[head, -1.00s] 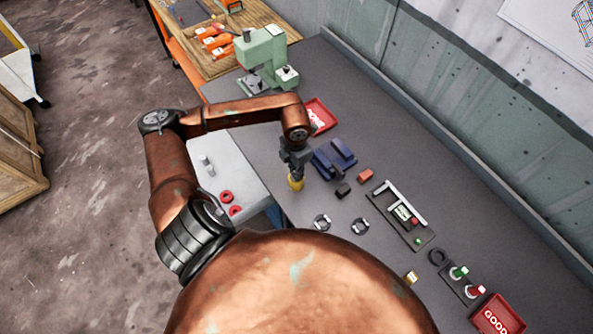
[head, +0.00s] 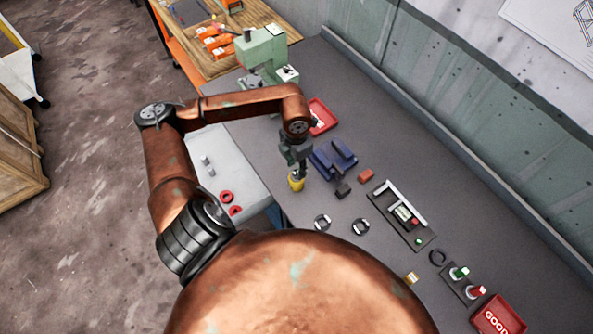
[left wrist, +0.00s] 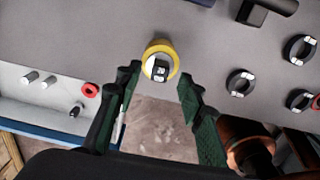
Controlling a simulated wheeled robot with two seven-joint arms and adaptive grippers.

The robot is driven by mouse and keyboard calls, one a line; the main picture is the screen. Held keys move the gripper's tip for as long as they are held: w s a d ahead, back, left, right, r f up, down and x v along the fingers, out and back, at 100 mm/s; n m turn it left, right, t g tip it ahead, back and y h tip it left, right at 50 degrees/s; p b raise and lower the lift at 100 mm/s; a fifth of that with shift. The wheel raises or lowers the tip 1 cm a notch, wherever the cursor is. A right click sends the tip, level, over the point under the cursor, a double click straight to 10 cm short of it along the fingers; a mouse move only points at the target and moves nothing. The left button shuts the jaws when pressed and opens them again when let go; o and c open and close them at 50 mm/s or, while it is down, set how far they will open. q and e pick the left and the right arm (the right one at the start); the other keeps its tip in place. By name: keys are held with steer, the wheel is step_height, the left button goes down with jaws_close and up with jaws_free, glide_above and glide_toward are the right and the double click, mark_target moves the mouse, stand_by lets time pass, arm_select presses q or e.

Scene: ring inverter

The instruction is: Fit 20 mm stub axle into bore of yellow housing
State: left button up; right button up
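The yellow housing (head: 296,184) stands on the grey bench near its left edge. In the left wrist view the housing (left wrist: 148,50) shows from above as a yellow ring around a silver piece with a dark block (left wrist: 159,71) on it; I cannot tell for sure that this is the stub axle. My left gripper (left wrist: 157,88) is open, its two dark green fingers apart, with nothing between the tips. In the head view the left gripper (head: 297,168) is just above the housing. My right gripper is not in view.
Grey pegs (left wrist: 30,77) and red rings (head: 226,196) lie on the pale side table. A blue fixture (head: 333,160), a small black block (head: 343,190) and two clamp-like rings (head: 322,222) are near the housing. A red bin (head: 321,117) is behind; a green press (head: 266,55) stands at the back.

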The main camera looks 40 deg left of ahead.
mark_target(296, 172)
arm_select(q)
step_height(296, 172, up, 9)
steer(key=shift+f, duration=0.2)
steer(key=shift+d, duration=0.1)
stand_by(0.5)
